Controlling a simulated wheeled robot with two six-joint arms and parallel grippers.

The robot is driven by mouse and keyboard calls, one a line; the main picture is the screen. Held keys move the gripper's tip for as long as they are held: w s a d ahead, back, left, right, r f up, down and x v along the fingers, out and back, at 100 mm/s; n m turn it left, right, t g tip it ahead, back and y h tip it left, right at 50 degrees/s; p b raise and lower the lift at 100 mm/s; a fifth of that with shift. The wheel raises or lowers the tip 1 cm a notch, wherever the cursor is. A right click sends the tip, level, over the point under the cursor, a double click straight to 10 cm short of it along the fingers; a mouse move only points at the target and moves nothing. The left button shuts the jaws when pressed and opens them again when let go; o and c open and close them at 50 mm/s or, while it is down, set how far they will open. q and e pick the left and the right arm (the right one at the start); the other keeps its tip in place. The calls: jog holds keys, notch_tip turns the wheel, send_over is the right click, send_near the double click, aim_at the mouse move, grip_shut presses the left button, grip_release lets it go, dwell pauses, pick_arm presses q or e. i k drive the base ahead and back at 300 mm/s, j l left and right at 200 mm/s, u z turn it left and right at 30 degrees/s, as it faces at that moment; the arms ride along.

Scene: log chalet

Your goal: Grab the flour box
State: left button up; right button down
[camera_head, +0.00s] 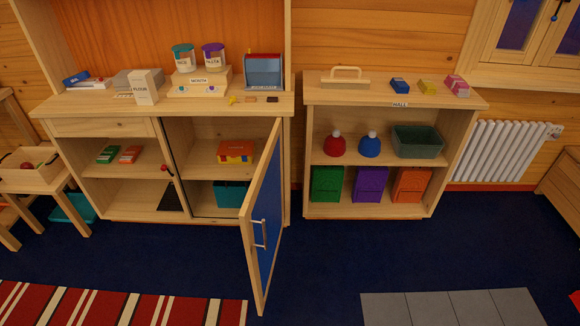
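The flour box (145,87) is a small cream box with "FLOUR" lettering. It stands upright on the left part of the wooden sideboard's top (110,104), near the front edge. A grey object (122,80) is partly hidden behind it. A low wooden stand (200,81) marked "MONTH" is to its right and bears two jars, one teal-lidded (184,58) and one purple-lidded (213,57). Neither of my grippers shows in the head view.
The sideboard's blue cupboard door (265,215) stands open, jutting toward me. A lower shelf unit (395,95) with hats and bins is to the right. A small wooden table (40,182) is at the left. Blue floor and a striped rug (110,305) lie clear in front.

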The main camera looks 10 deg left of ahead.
aim_at(141, 82)
jog(key=u, duration=1.25)
jog(key=z, duration=0.5)
jog(key=i+j+z, duration=0.55)
jog(key=j+z, duration=0.25)
jog(key=j, duration=0.2)
jog(key=i+j+z, duration=0.15)
jog(key=j+z, duration=0.15)
jog(key=i+j+z, duration=0.1)
jog(key=j+z, duration=0.15)
jog(key=j, duration=0.3)
